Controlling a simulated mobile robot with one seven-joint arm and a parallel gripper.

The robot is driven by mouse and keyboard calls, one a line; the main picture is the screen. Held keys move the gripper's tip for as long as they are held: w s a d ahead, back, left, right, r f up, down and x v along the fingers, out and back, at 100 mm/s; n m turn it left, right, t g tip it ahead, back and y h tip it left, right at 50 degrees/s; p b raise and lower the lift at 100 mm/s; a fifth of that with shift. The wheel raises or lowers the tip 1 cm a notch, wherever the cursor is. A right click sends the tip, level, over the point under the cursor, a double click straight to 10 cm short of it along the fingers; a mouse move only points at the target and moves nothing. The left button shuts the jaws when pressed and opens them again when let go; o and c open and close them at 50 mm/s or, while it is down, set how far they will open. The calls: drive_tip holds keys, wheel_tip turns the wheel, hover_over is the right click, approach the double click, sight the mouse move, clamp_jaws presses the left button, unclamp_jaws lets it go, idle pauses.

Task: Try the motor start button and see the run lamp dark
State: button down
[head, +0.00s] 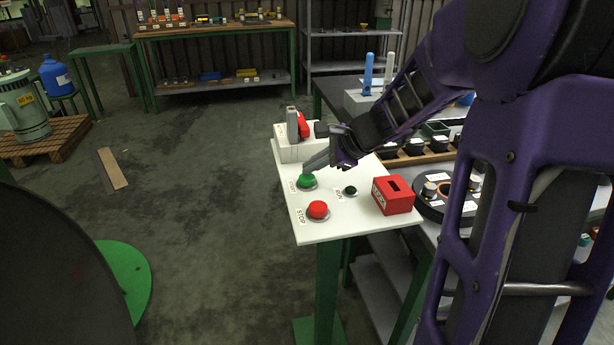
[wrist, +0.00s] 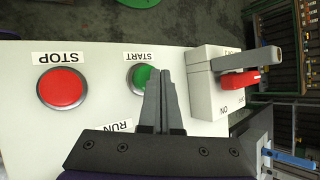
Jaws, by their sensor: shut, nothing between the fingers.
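The green start button (head: 306,181) sits on the white panel (head: 320,232), and it also shows in the wrist view (wrist: 143,77) under the label START. My gripper (head: 309,171) is shut and empty, its fingertips at the start button; in the wrist view the shut fingers (wrist: 160,72) cover part of it. I cannot tell whether they touch or press it. The run lamp (head: 350,190) is dark, beside its RUN label. In the wrist view the lamp is hidden behind my gripper.
The red stop button (head: 317,209) is nearer the panel's front. A switch box (head: 295,147) with a grey lever and a red part stands at the back. A red box (head: 393,195) sits at the panel's right. A bench with parts adjoins on the right; open floor lies left.

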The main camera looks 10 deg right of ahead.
sight(313, 178)
drive_tip(key=shift+f, duration=0.95)
idle(0.7)
drive_tip(key=shift+r+p, duration=1.1)
drive_tip(key=shift+r, duration=0.25)
wheel_tip(313, 178, up, 5)
drive_tip(key=p, duration=0.4)
idle(0.4)
